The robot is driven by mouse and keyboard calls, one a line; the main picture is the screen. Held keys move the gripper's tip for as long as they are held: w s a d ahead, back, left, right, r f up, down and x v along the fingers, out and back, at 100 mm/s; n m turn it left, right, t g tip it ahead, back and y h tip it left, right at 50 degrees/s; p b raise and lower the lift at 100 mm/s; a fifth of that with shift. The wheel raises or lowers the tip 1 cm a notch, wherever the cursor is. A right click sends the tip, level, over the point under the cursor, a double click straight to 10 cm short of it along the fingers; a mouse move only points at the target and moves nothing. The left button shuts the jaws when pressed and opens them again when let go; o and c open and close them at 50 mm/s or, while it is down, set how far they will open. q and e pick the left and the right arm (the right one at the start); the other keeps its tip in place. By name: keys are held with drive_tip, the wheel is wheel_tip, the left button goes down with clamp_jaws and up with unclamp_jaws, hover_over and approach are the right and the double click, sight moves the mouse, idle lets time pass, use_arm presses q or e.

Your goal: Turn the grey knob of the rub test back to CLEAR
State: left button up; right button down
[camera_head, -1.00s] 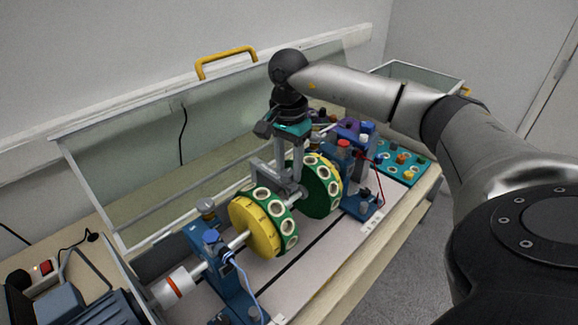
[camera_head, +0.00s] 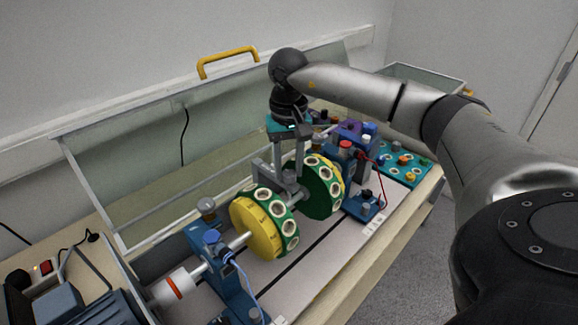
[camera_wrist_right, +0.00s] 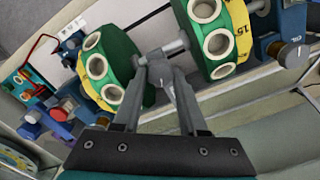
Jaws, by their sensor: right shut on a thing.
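My right gripper (camera_head: 285,188) reaches down from above between two yellow-and-green discs on a horizontal shaft. In the right wrist view, my right gripper (camera_wrist_right: 157,60) is shut on the grey knob (camera_wrist_right: 160,73), with one finger on each side of it. The knob sits between the discs, close to the shaft. The fingers partly cover it, and I cannot read any CLEAR mark. My left gripper is in neither view.
The near disc (camera_head: 258,228) and the far disc (camera_head: 322,190) stand close on both sides of the fingers. Blue bearing stands (camera_head: 222,268) carry the shaft. A clear raised cover (camera_head: 150,165) is behind. A teal panel (camera_head: 405,164) with knobs lies at the right.

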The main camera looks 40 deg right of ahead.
sight(289, 172)
drive_tip(key=shift+n, duration=0.6)
drive_tip(key=shift+c, duration=2.2)
unclamp_jaws()
wheel_tip(289, 172, up, 15)
drive_tip(key=p, duration=0.1)
drive_tip(key=shift+r+p, duration=0.15)
drive_tip(key=shift+p, duration=0.25)
